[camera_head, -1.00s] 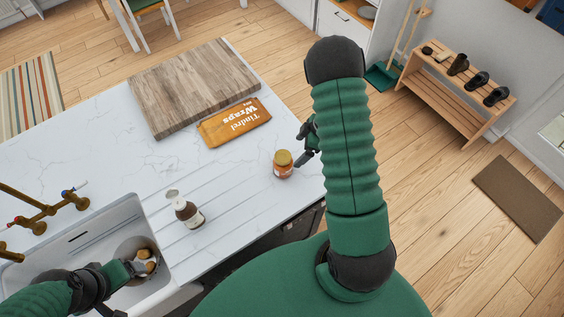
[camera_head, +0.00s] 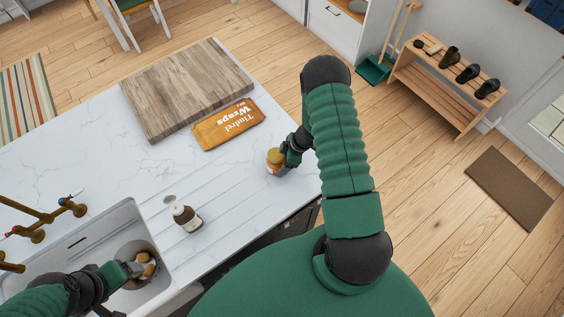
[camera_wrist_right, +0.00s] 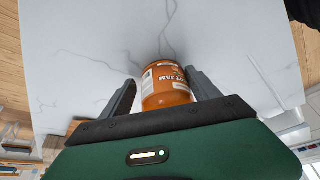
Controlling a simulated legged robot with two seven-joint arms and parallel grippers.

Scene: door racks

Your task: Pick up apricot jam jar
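The apricot jam jar (camera_head: 273,159), orange with a yellowish lid, stands on the white marble counter near its right edge. In the right wrist view the jar (camera_wrist_right: 165,86) shows its label with the word "JAM". My right gripper (camera_head: 287,158) is at the jar's right side in the head view. In the wrist view its two fingers (camera_wrist_right: 163,92) are spread, one on each side of the jar, with a gap at the left finger. My left gripper (camera_head: 133,269) is over the sink at lower left; its fingertips are too small to read.
A wooden cutting board (camera_head: 185,85) and an orange wraps packet (camera_head: 229,124) lie behind the jar. A brown bottle with a white label (camera_head: 187,217) stands to the left, beside the sink (camera_head: 88,248), which holds a bowl with round items. Brass taps (camera_head: 42,222) are at left.

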